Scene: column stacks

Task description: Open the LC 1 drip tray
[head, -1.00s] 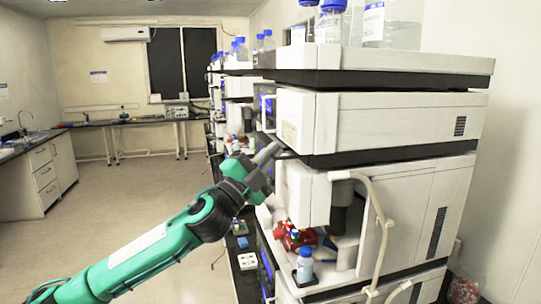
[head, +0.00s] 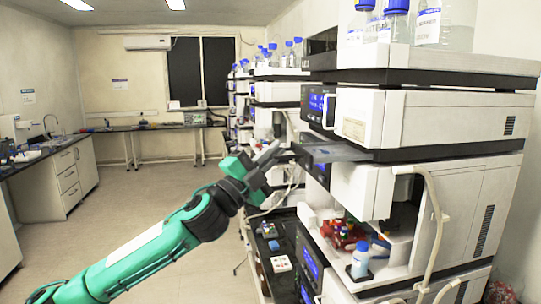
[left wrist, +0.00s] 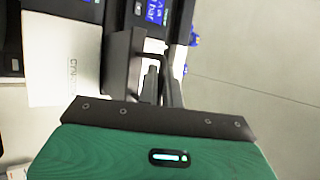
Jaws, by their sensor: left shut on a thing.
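The grey drip tray (head: 338,152) juts out leftward from the near instrument stack, below the module with the large white front (head: 358,117). It is a flat, thin tray, partly pulled out. My left gripper (head: 268,156) is at the tray's outer end, shut on it. In the left wrist view the fingers (left wrist: 160,86) are around a dark edge beside the dark tray (left wrist: 119,62); the exact grip is partly hidden. My right gripper is not in view.
Blue-capped bottles (head: 396,25) stand on top of the stack. Below the tray, a white module (head: 361,190) juts out, with a small blue-capped bottle (head: 360,262) and a white tube (head: 437,215) lower down. The floor (head: 150,200) to the left is clear.

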